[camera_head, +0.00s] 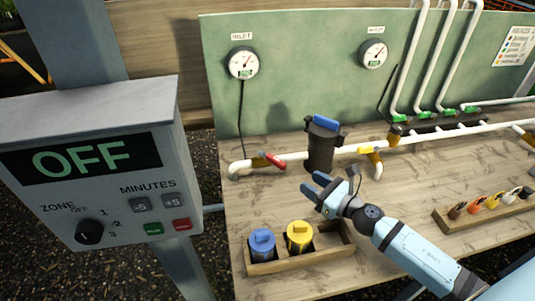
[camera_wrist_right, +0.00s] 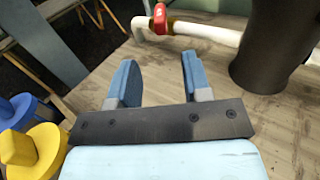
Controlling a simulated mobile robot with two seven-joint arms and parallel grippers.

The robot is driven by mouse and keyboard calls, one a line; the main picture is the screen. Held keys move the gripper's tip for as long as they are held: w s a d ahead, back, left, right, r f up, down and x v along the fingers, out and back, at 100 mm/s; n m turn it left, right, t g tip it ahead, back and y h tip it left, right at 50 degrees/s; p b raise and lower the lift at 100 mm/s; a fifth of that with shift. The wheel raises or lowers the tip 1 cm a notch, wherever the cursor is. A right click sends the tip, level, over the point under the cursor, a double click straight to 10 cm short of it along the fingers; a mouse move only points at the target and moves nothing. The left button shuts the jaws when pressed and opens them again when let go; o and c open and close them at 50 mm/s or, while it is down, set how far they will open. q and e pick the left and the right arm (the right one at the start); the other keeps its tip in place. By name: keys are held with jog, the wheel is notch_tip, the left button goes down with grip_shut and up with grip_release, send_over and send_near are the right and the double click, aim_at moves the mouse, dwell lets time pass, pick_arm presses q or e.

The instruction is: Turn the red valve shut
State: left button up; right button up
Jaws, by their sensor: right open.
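The red valve handle (camera_head: 276,161) sits on the white pipe at the left of the dark filter housing in the head view. It also shows at the top of the right wrist view (camera_wrist_right: 159,19), beyond the fingers. My right gripper (camera_head: 318,187) is open and empty, with blue fingertips (camera_wrist_right: 156,82) apart. It is in front of the filter housing, to the right of and nearer than the red valve, not touching it. The handle appears slanted to the pipe in the head view. My left gripper is not in view.
The dark filter housing (camera_head: 321,150) with a blue top stands close to my right gripper. A wooden tray (camera_head: 262,268) holds a blue and a yellow cartridge in front. A grey control box (camera_head: 95,170) reading OFF stands at left. A yellow valve (camera_head: 370,151) is at right.

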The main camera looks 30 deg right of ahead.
aim_at(277, 159)
jog(key=p+x, duration=0.3)
jog(key=x, duration=0.9)
jog(key=shift+w+r, duration=0.1)
jog(key=shift+r, duration=0.05)
jog(key=shift+w+a, duration=0.25)
jog(key=shift+w, duration=0.2)
